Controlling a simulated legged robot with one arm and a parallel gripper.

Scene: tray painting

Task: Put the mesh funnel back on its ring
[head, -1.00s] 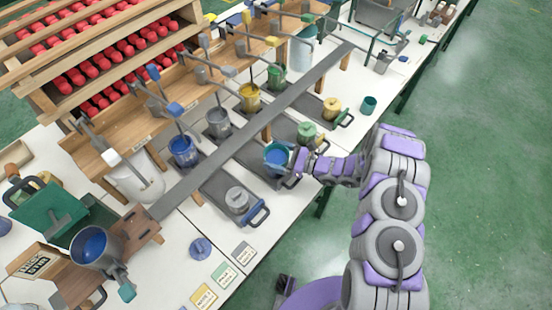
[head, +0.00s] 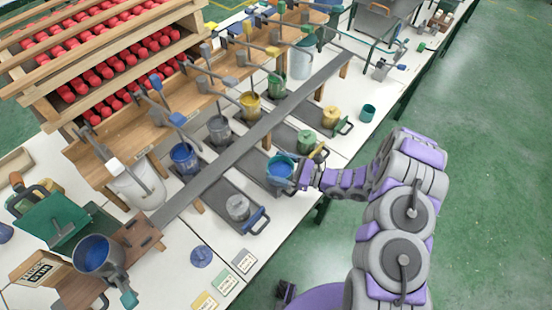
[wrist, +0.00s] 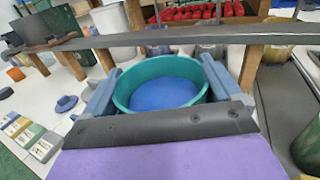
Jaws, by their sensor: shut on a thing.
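My gripper (head: 290,172) is shut on a teal-rimmed round vessel with a blue inside (head: 280,168). In the wrist view the vessel (wrist: 160,80) sits upright between my two blue-grey fingers (wrist: 158,92). I cannot tell whether this vessel is the mesh funnel, or whether its blue is paint or mesh. In the head view it is by the table's front edge, over or on a dark tray strip; contact below is hidden. A grey funnel-like pot with a blue inside (head: 97,255) is by a wooden stand at lower left. I cannot make out an empty ring.
A long grey rail (head: 245,143) crosses the table behind the vessel. A grey-lidded pot (head: 238,207) and a green-topped pot (head: 305,141) stand on either side. A blue disc (head: 201,257) and cards (head: 244,261) lie at the front. Several paint pots stand behind the rail.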

